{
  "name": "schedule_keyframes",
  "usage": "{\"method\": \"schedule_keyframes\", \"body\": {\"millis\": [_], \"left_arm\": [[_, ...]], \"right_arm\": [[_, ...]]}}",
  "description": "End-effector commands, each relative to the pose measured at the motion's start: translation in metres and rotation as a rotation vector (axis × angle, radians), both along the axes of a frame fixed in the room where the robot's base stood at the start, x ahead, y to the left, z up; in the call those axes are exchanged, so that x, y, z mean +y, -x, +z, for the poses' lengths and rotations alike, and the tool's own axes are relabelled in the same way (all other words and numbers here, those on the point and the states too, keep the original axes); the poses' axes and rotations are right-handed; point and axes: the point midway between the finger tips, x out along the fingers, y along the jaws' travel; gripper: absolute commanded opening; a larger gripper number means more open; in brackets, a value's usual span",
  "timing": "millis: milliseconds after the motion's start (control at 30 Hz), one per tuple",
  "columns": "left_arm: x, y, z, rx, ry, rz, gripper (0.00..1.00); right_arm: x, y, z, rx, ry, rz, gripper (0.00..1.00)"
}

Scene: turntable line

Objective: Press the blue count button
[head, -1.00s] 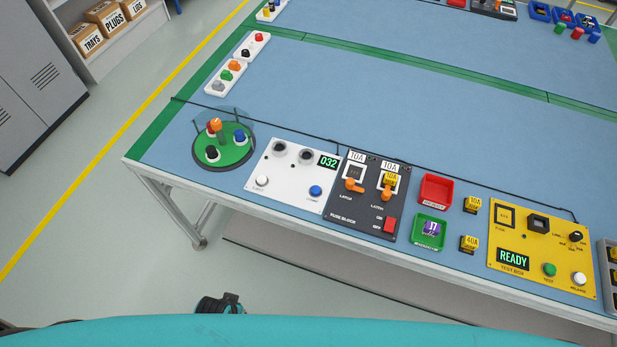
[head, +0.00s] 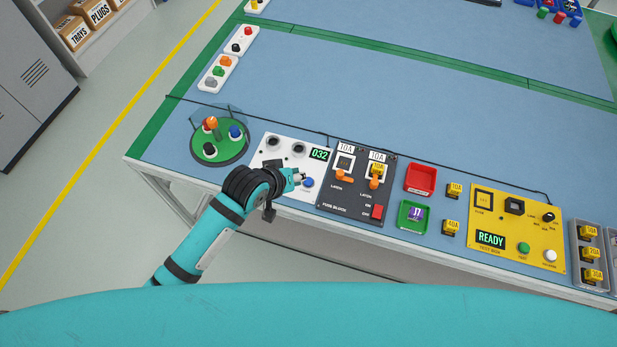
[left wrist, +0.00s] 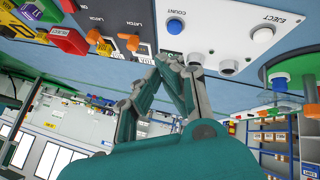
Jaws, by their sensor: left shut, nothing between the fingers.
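The blue count button (head: 308,182) is on the lower right of the white panel (head: 268,153), under a display reading 032. It also shows in the left wrist view (left wrist: 175,26), with the word COUNT beside it and the white EJECT button (left wrist: 263,35) to its right. My left gripper (head: 299,178) is over the white panel, close to the blue button's upper left in the head view. In the left wrist view its fingertips (left wrist: 170,60) are together and empty, apart from the button in the picture. Whether they touch the panel is unclear. My right gripper is not in view.
A green turntable (head: 222,156) with coloured pegs and a clear guard stands left of the panel. A dark fuse block (head: 348,205) with orange latches and a red switch adjoins it on the right. A thin black cable (head: 290,130) runs behind them.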

Motion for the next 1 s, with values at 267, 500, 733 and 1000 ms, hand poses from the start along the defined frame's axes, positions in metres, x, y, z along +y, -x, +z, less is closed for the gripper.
{"method": "schedule_keyframes", "body": {"millis": [267, 500, 733, 1000], "left_arm": [[-0.022, -0.061, -0.003, -0.018, 0.105, 0.069, 0.0], [-0.024, -0.07, -0.003, -0.018, 0.126, 0.085, 0.0], [-0.023, -0.07, -0.004, -0.018, 0.125, 0.084, 0.0], [-0.023, -0.07, -0.017, -0.018, 0.123, 0.082, 0.0]], "right_arm": [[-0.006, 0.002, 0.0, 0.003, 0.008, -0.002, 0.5], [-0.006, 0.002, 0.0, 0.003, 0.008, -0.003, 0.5], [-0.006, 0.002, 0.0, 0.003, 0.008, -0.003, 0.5], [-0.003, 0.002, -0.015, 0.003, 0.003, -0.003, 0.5]]}}
